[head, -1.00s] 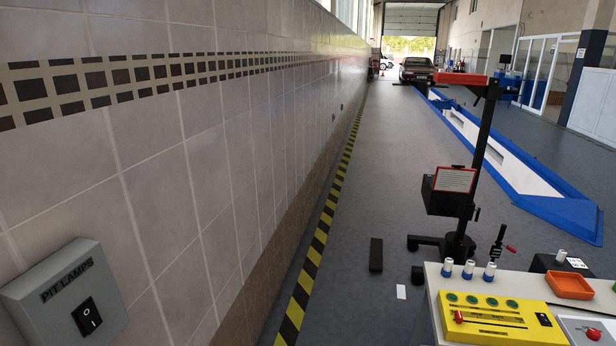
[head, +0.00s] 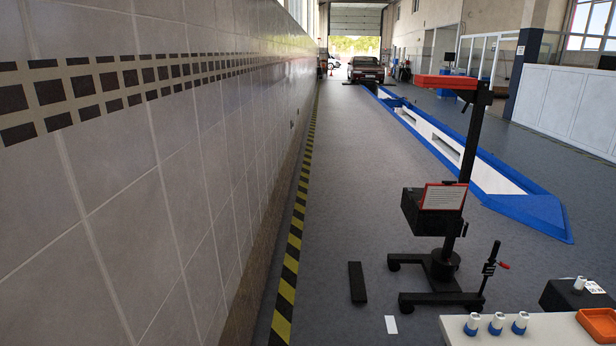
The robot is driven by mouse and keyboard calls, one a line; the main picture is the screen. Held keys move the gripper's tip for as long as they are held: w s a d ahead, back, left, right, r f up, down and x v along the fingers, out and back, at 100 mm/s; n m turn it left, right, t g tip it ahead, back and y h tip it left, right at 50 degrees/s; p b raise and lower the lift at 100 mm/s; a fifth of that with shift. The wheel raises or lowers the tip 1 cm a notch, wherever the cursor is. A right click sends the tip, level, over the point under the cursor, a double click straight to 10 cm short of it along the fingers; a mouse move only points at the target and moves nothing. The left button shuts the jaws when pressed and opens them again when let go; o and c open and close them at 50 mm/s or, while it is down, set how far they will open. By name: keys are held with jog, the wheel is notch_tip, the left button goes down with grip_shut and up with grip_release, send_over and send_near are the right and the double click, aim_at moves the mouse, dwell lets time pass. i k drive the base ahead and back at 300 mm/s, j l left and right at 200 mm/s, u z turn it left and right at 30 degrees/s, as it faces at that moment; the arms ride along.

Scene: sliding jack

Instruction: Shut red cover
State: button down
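A black wheeled stand carries a black box (head: 424,217) on its post (head: 463,182). A red-edged panel (head: 443,197) with a pale, printed face stands tilted up at this box's front. A long red piece (head: 445,82) sits at the top of the same post. I cannot tell for certain which red part is the cover. My gripper is not in view, so its distance from the stand does not show.
A pale table (head: 550,333) with several white and blue pieces and an orange tray (head: 599,325) is at the lower right. A black bar (head: 357,282) lies on the floor. The tiled wall (head: 110,200) is left; a blue-edged pit (head: 460,160) is right.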

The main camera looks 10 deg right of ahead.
aim_at(445, 195)
jog(key=i+l+z, duration=0.1)
jog(key=i+z, duration=0.25)
jog(key=i, duration=1.8)
jog(key=i+l, duration=0.3)
jog(key=i, duration=0.2)
jog(key=i+l, duration=0.35)
jog(key=i, duration=0.15)
jog(key=i+l, duration=0.1)
jog(key=l, duration=0.2)
jog(key=i+l+z, duration=0.1)
jog(key=l, duration=0.55)
jog(key=i+z, duration=0.05)
